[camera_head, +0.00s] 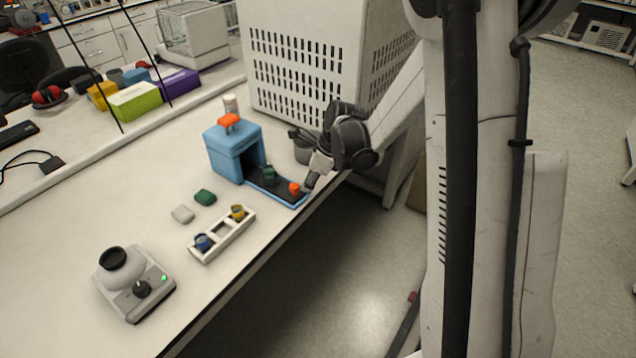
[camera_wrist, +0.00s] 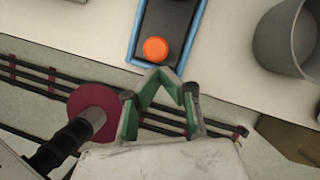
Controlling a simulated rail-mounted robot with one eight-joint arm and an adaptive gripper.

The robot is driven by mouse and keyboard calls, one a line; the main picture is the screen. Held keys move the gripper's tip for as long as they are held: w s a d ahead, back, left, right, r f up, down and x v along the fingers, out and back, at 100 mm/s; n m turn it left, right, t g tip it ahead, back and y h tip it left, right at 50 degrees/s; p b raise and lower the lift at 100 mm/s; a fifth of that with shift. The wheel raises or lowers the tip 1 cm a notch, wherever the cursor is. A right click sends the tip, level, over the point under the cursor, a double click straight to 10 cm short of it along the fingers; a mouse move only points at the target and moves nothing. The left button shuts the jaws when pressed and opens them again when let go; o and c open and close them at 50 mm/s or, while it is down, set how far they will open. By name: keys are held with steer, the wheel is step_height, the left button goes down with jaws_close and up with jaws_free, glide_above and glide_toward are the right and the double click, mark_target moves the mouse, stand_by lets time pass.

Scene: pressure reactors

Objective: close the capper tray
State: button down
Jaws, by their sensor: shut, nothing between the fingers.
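The blue capper (camera_head: 228,155) with an orange knob on top stands on the bench. Its tray (camera_head: 292,203) is out, toward the front edge of the bench, with a blue rim and a dark bed. On the tray are a green item (camera_head: 269,173) near the housing and an orange-topped item (camera_head: 294,188) near the outer end. My gripper (camera_head: 310,184) is at the tray's outer end. In the wrist view, my gripper's fingertips (camera_wrist: 177,82) are shut and empty, just short of the tray's end (camera_wrist: 137,62) and the orange top (camera_wrist: 155,49). Whether they touch the tray is unclear.
A grey cylindrical container (camera_wrist: 287,40) stands right of the tray. A white rack (camera_head: 223,236) with small jars, a green piece (camera_head: 205,197) and a stirrer-like device (camera_head: 135,285) are on the bench. A large vented cabinet (camera_head: 295,70) stands behind.

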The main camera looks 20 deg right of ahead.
mark_target(273, 164)
steer(key=shift+w+a, duration=0.15)
steer(key=shift+a, duration=0.05)
steer(key=w+a+b, duration=0.1)
steer(key=w+a, duration=0.1)
steer(key=w, duration=0.1)
steer(key=w+a+b, duration=0.1)
steer(key=w+a, duration=0.1)
steer(key=w, duration=0.1)
steer(key=w+a+b, duration=0.1)
steer(key=w+a, duration=0.1)
steer(key=w, duration=0.2)
steer(key=shift+a+f, duration=0.1)
steer(key=shift+a, duration=0.25)
steer(key=shift+w+a, duration=0.15)
steer(key=shift+w, duration=0.15)
steer(key=shift+r, duration=0.2)
